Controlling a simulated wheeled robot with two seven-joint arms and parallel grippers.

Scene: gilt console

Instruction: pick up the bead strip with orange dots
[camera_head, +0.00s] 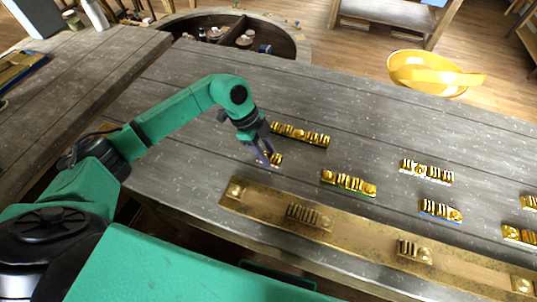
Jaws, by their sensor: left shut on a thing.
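My left gripper (267,160) is low over the grey plank table, shut on a small gold bead strip (277,159). The fingers partly cover this strip, and I cannot make out the colour of any dots on it. A longer gold strip (300,134) lies just behind the gripper. Other gold strips lie to the right: one with a green edge (348,182), one with a whitish edge (427,171) and one with a blue edge (440,210). Two more strips (520,235) (529,202) are at the right edge. My right gripper is not in view.
A long gilt rail (350,238) with ribbed gold pieces runs along the table's front edge. A yellow chair (428,72) stands beyond the table. A round dark container (235,35) with items is behind it. The table (200,100) is bare behind my left arm.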

